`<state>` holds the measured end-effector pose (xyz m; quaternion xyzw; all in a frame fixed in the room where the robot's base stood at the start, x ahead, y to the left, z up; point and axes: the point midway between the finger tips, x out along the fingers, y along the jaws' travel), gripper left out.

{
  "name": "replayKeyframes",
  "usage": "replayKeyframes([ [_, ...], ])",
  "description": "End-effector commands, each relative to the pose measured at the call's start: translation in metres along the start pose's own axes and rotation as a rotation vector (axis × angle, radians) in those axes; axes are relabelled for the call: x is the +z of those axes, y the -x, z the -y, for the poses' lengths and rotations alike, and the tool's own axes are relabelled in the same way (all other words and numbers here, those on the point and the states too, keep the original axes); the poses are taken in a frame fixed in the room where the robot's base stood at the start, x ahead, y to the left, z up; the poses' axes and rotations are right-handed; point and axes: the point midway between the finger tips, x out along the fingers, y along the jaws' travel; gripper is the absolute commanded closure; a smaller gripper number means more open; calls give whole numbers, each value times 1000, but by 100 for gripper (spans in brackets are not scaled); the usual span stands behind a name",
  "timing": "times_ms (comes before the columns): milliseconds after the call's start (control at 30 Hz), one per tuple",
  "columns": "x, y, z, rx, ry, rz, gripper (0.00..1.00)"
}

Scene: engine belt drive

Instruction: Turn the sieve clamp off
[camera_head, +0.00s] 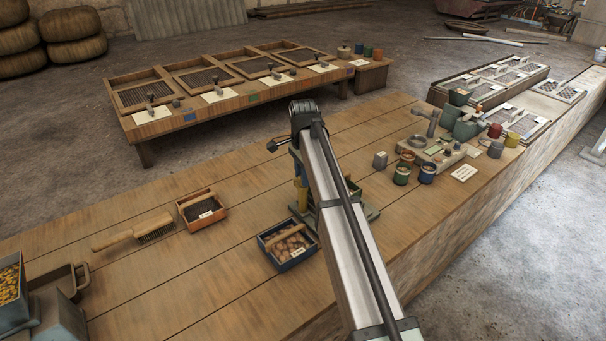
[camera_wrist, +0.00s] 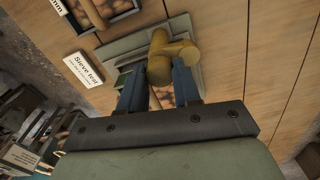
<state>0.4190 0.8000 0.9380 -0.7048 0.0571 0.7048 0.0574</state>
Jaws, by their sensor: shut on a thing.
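The sieve clamp (camera_wrist: 170,62) shows in the wrist view as a rounded, dull yellow handle with a side arm, above a grey-green base. My gripper (camera_wrist: 160,85) has its two blue fingers on either side of this handle and is shut on it. The fingers hide the handle's lower part. A white label reading "Sieve test" (camera_wrist: 83,69) lies beside the base. In the head view my arm covers most of this stand; a yellow post (camera_head: 301,194) and part of the grey base (camera_head: 368,212) show around it. I cannot tell the clamp's on or off position.
A dark box of round brown pieces (camera_head: 288,244) stands close in front of the stand. An orange-rimmed tray (camera_head: 202,210) and a brush (camera_head: 135,233) lie to the left. Small pots (camera_head: 401,174) stand to the right. A low bench with framed sieves (camera_head: 235,95) is behind.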

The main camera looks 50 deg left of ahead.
Motion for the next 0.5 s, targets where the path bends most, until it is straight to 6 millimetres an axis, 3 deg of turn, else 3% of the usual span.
replayKeyframes([
  [233,0,0,0,1,152,0,98],
  [500,0,0,0,1,180,0,98],
])
